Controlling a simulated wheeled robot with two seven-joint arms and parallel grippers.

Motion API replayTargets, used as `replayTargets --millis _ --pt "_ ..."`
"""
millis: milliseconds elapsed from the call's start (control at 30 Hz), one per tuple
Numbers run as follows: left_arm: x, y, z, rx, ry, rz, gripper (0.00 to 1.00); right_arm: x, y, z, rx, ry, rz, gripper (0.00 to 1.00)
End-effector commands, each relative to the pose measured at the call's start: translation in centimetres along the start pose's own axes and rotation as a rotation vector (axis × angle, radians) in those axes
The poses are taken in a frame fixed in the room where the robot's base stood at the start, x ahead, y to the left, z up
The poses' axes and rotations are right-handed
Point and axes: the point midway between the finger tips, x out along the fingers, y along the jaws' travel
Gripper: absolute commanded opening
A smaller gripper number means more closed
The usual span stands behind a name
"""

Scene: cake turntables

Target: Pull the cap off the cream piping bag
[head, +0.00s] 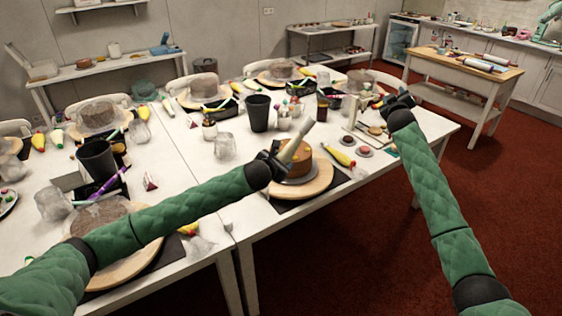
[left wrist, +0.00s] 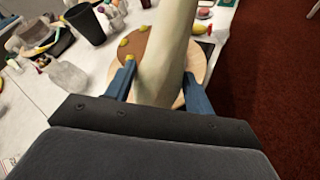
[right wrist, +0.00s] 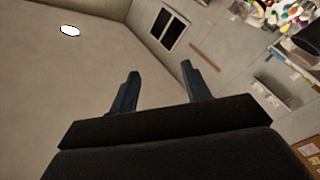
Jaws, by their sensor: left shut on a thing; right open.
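The cream piping bag (head: 298,147) is pale and tapered, held tilted above a brown cake. It also shows large in the left wrist view (left wrist: 168,60), running up out of the frame. My left gripper (head: 276,163) is shut on it, with a blue finger on each side in the left wrist view (left wrist: 158,88). I cannot make out a separate cap on the bag. My right gripper (head: 393,103) is apart from the bag, over the table's right part. In the right wrist view (right wrist: 160,82) its fingers are spread with nothing between them.
The brown cake (head: 304,161) stands on a wooden turntable (head: 312,189) below the bag. A yellow piping bag (head: 341,157) lies to its right. A black cup (head: 258,113) stands behind. Several other cakes and tools crowd the white table (head: 215,178).

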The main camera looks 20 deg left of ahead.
Motion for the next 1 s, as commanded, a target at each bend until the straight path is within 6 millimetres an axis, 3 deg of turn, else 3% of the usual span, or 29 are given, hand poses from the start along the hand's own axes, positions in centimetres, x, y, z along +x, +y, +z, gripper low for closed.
replayTargets --millis 33,300,633,833,1000 --pt "0.0 0.0 0.1 0.000 -0.001 0.000 0.43 0.4 1.1 -2.0 -0.026 0.035 0.016 0.48" --pt "0.0 0.0 0.1 0.000 -0.001 0.000 0.43 1.3 5.7 -11.7 -0.182 0.229 0.095 0.48" --pt "0.0 0.0 0.1 0.000 -0.001 0.000 0.43 0.2 9.0 -24.4 -0.448 0.525 0.174 0.48" --pt "0.0 0.0 0.1 0.000 -0.001 0.000 0.43 -1.9 7.9 -31.7 -0.700 0.768 0.181 0.48" --pt "0.0 0.0 0.1 0.000 -0.001 0.000 0.43 -4.0 3.8 -34.1 -0.927 0.966 0.119 0.48"
